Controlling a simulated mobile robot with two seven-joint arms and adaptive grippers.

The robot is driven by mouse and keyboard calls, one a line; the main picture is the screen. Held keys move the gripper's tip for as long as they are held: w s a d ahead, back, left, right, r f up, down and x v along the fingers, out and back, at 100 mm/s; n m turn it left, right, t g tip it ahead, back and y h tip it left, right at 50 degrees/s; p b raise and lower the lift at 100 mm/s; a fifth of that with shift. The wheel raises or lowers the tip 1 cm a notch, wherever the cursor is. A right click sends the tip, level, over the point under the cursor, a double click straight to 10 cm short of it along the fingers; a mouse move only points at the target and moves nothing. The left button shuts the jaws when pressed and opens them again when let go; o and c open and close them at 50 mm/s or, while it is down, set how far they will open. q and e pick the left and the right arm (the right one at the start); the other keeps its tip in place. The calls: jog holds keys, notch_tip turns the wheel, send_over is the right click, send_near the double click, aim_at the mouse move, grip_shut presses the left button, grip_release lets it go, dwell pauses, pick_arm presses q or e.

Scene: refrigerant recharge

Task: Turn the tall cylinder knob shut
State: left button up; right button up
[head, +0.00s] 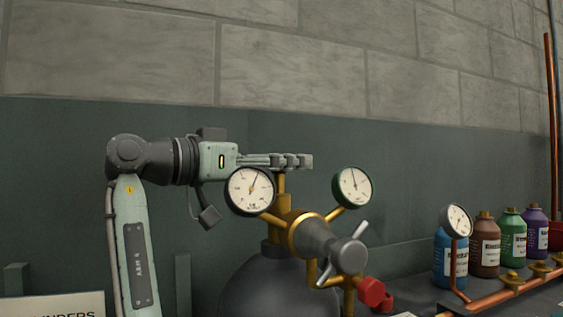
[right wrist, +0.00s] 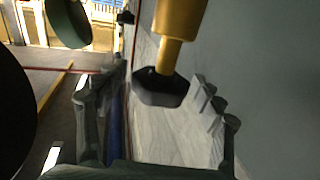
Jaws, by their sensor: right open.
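The tall cylinder (head: 262,290) is dark grey, with a brass valve stem (head: 281,184) rising from its top. In the right wrist view, the dark faceted knob (right wrist: 160,92) sits at the end of the brass stem (right wrist: 180,20). My right gripper (head: 302,161) reaches level across the stem top from the left, and its fingers hide the knob in the head view. In the right wrist view, my right gripper (right wrist: 153,102) is open, with one finger on each side of the knob and visible gaps. My left gripper is not in view.
Two gauges (head: 251,190) (head: 353,187) and a brass regulator with a grey cross handle (head: 345,253) stand close below and beside the fingers. A red knob (head: 372,292) is lower right. Several bottles (head: 484,247) and copper pipes stand at the right. A wall is behind.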

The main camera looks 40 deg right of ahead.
jog(key=shift+c, duration=0.5)
jog(key=c, duration=1.1)
